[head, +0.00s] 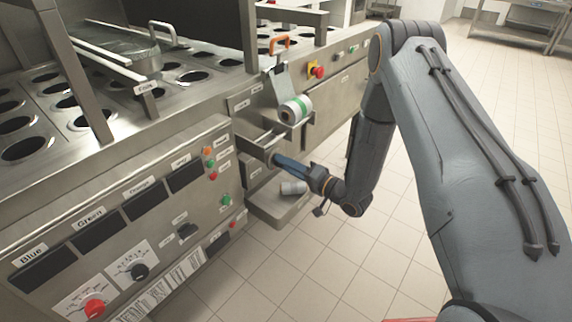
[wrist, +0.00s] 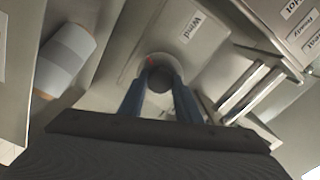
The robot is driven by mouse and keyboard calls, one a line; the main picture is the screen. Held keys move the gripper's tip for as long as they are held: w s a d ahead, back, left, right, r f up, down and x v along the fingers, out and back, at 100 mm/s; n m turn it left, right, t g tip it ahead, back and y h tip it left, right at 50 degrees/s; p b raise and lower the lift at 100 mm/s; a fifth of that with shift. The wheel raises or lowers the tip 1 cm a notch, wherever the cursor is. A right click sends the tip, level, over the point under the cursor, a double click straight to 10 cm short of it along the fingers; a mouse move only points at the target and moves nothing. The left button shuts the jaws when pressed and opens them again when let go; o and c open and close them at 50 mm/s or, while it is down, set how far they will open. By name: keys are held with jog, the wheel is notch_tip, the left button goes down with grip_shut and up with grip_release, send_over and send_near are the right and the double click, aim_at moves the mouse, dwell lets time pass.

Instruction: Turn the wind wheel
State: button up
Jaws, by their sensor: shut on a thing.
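The wind wheel (wrist: 156,84) is a small round dark knob on a pale panel in the wrist view. A white "Wind" label (wrist: 190,27) sits beside it, and a small red mark shows at the wheel's edge. My gripper (wrist: 160,86) has its blue fingers on either side of the wheel and is shut on it. In the head view, my gripper (head: 276,158) reaches left to the machine's front, with its fingertips at the panel. The wheel is hidden behind the fingers in the head view.
A metal tray (head: 262,212) juts out below my gripper with a grey cylinder (head: 293,188) on it. A control panel (head: 130,235) with buttons and knobs lies to the left. The tiled floor at right is clear.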

jog(key=shift+f+m, duration=0.1)
jog(key=shift+m, duration=0.6)
jog(key=o, duration=1.1)
jog(key=shift+d, duration=0.1)
jog(key=shift+c, duration=0.2)
jog(key=shift+s, duration=0.1)
jog(key=v, duration=0.7)
jog(key=shift+s+d, duration=0.2)
jog(key=shift+d, duration=0.05)
